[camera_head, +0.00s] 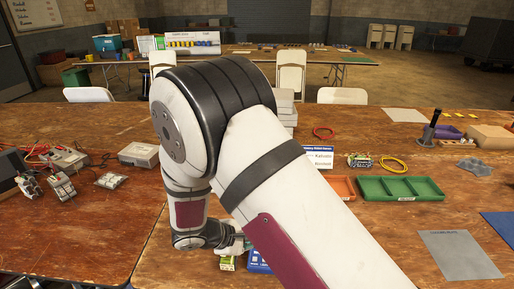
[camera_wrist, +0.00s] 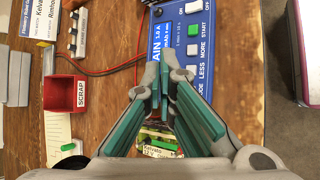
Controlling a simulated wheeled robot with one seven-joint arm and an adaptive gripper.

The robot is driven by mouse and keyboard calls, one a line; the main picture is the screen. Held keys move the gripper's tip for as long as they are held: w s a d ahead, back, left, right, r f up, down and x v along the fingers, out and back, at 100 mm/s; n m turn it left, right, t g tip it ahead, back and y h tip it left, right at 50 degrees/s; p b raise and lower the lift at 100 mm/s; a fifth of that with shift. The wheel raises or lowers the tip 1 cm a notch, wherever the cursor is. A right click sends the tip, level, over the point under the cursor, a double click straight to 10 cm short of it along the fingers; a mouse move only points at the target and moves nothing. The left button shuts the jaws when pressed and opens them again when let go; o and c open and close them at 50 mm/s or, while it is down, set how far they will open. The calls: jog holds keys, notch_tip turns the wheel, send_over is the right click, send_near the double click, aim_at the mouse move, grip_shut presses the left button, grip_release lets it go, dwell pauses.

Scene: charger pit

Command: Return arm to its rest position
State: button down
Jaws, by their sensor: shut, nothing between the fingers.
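My gripper (camera_wrist: 163,78) is shut and empty in the wrist view, its green-and-grey fingers together over the left edge of a blue charger (camera_wrist: 185,75). The charger has an ON/OFF switch and START, MORE and LESS buttons. A labelled battery pack (camera_wrist: 156,146) lies partly hidden below the fingers. In the head view my white arm is bent across the middle, with the wrist low over the table; the gripper there is mostly hidden behind the arm. A blue corner of the charger (camera_head: 258,262) shows beside the arm.
A red SCRAP bin (camera_wrist: 64,93) stands left of the charger, with red and black leads (camera_wrist: 110,70) nearby. In the head view an orange tray (camera_head: 342,187) and a green tray (camera_head: 400,188) lie to the right. Boxed devices (camera_head: 60,160) sit at the left.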

jog(key=s+d+r+m+g+y, duration=0.15)
jog(key=d+r+m, duration=0.35)
jog(key=r, duration=0.5)
jog(key=s+d+r+m+g+y, duration=0.1)
jog(key=s+d+r+m+g, duration=0.15)
jog(key=d+r, duration=0.65)
jog(key=s+d+r+m+t+y, duration=0.2)
jog(key=s+r, duration=0.4)
jog(key=s, duration=0.3)
jog(key=s+d+r+m+t+y, duration=0.1)
jog(key=s+d+r+m+y, duration=0.2)
jog(key=s+r+m, duration=0.3)
jog(key=s+d+r, duration=0.1)
jog(key=s, duration=0.2)
jog(key=shift+s+r+t, duration=0.2)
jog(key=shift+s+t, duration=0.1)
jog(key=shift+t, duration=0.1)
jog(key=shift+a, duration=0.1)
